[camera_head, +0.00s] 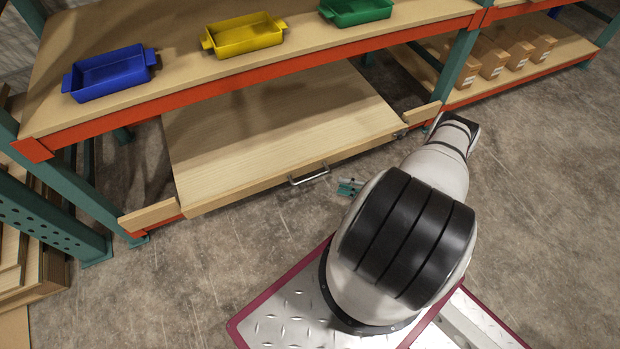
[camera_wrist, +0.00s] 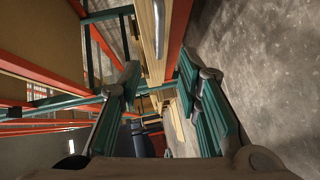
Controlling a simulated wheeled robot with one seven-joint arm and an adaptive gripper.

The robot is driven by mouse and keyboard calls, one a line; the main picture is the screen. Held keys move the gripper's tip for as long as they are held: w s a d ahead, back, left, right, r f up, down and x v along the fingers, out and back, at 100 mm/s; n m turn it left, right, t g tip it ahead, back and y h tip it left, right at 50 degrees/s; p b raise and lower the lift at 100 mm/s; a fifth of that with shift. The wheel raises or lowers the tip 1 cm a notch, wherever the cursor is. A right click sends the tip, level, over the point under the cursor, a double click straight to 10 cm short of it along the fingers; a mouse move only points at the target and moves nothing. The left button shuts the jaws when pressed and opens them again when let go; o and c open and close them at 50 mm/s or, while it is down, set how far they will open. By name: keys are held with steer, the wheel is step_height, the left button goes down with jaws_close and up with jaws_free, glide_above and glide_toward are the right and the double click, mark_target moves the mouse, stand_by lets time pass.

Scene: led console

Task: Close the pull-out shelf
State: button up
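The pull-out shelf (camera_head: 265,125) is a light wooden board, pulled out below the upper shelf. Its front edge carries a metal bar handle (camera_head: 309,177). In the wrist view the shelf's front board (camera_wrist: 149,45) runs up between my fingers, with the handle (camera_wrist: 158,22) near the top. My gripper (camera_wrist: 160,76) shows two teal fingers spread apart with nothing held between them. In the head view only a teal fingertip (camera_head: 349,187) shows, a little right of the handle and apart from it; my arm hides the rest.
Blue (camera_head: 110,73), yellow (camera_head: 243,36) and green (camera_head: 355,10) bins stand on the upper shelf (camera_head: 190,50). Orange beams and teal posts frame the rack. Cardboard boxes (camera_head: 493,60) sit on a lower shelf at the right. Concrete floor (camera_head: 240,255) is clear in front.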

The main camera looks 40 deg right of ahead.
mark_target(310, 178)
steer(key=b+x, duration=0.2)
steer(key=x, duration=1.1)
steer(key=shift+a, duration=0.1)
jaws_close()
